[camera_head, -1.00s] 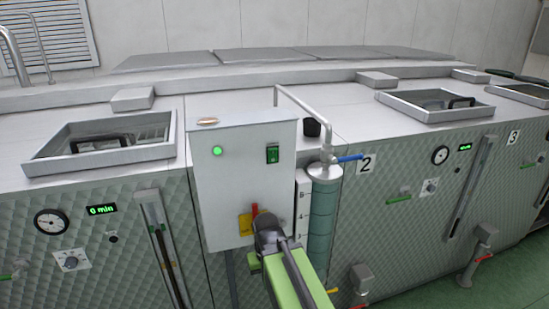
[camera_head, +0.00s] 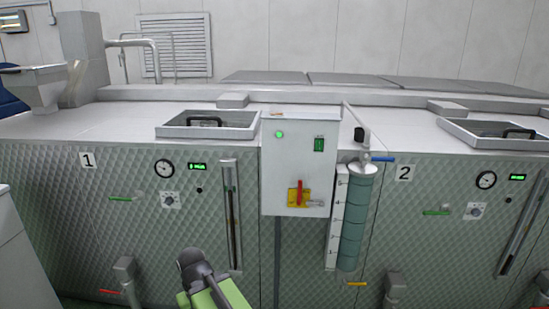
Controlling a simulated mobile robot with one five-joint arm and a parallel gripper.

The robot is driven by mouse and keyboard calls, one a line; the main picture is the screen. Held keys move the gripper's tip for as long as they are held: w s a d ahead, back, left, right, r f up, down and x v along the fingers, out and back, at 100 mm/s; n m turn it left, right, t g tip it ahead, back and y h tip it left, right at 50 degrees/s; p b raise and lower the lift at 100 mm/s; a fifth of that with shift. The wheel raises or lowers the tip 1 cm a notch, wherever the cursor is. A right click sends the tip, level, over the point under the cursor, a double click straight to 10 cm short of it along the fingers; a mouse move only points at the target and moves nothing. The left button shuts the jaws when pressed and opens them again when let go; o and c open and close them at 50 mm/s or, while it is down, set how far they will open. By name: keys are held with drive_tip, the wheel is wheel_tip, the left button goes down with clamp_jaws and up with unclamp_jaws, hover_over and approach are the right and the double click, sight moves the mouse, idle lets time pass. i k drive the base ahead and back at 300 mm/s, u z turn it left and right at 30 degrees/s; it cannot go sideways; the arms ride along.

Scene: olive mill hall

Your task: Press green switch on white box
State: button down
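The white box (camera_head: 296,166) is mounted on the front of the quilted steel machine, near the middle of the view. The green switch (camera_head: 319,145) sits at the upper right of its face. A round green lamp (camera_head: 279,134) glows at its upper left. A red handle on a yellow plate (camera_head: 299,195) is low on the box. My arm, green and dark grey, rises from the bottom edge, left of and below the box and apart from it. My gripper's fingers cannot be made out, so its opening is unclear.
A cylinder with a numbered scale (camera_head: 357,222) and a blue-handled valve (camera_head: 382,158) stand right of the box. A gauge (camera_head: 164,168), a knob (camera_head: 170,200) and a vertical slot (camera_head: 231,215) are left of it. A red-handled tap (camera_head: 124,275) juts out low at left.

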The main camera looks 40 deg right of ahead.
sight(319, 143)
drive_tip(key=u, duration=0.2)
drive_tip(key=k, duration=0.55)
drive_tip(key=u, duration=0.6)
drive_tip(key=i, duration=1.4)
drive_tip(key=z, duration=0.45)
drive_tip(key=k, duration=0.8)
drive_tip(key=z, duration=0.25)
drive_tip(key=i, duration=0.8)
drive_tip(key=u, duration=0.05)
